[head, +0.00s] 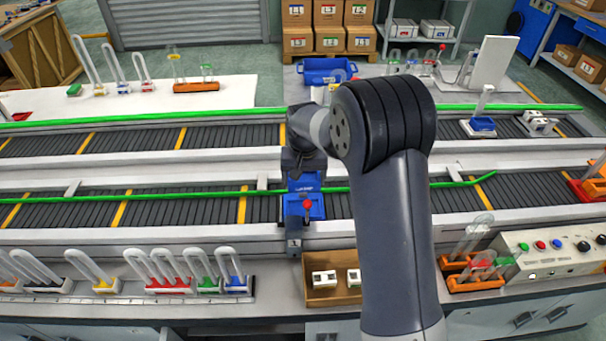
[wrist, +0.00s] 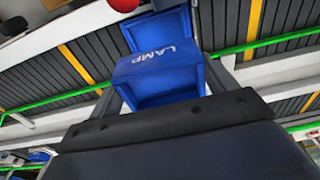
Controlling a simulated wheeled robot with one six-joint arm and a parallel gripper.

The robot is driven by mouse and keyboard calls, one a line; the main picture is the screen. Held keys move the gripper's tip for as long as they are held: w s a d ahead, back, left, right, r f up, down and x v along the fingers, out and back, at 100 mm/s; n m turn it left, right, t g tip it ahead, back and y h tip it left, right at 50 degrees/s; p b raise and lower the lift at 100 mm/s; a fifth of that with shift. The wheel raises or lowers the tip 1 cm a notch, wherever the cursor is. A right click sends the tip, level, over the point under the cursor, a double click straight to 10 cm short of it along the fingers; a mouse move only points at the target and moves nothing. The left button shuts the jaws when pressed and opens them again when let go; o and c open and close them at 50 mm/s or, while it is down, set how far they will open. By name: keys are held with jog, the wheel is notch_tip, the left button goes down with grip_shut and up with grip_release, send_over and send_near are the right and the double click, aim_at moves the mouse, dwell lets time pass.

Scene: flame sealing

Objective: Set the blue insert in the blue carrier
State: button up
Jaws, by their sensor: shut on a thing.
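My gripper (head: 303,172) reaches down over the near conveyor and is shut on a blue insert (head: 303,184). In the wrist view the insert (wrist: 160,68) is a blue block with white LAMP lettering, between the grey fingers (wrist: 160,90). Just beyond it is the blue carrier (wrist: 165,25), which in the head view (head: 317,207) sits at the near conveyor's front edge. The insert overlaps the carrier in both views; I cannot tell whether they touch. My gripper hides part of the insert.
A red ball (head: 307,204) shows at the carrier. Green rails (head: 150,195) run along the conveyors. A wooden tray (head: 333,292) with white pieces stands in front, between racks of glass tubes (head: 165,268) and a control box (head: 550,255). A blue bin (head: 325,70) stands behind.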

aim_at(304, 179)
jog(key=f, duration=0.3)
jog(key=shift+w+f, duration=0.15)
jog(key=shift+w, duration=0.25)
jog(key=shift+f+b, duration=1.95)
jog(key=shift+f, duration=0.85)
jog(key=shift+s, duration=0.4)
jog(key=shift+f+b, duration=0.85)
jog(key=shift+b, duration=0.05)
jog(key=o, duration=1.1)
jog(key=shift+o, duration=0.2)
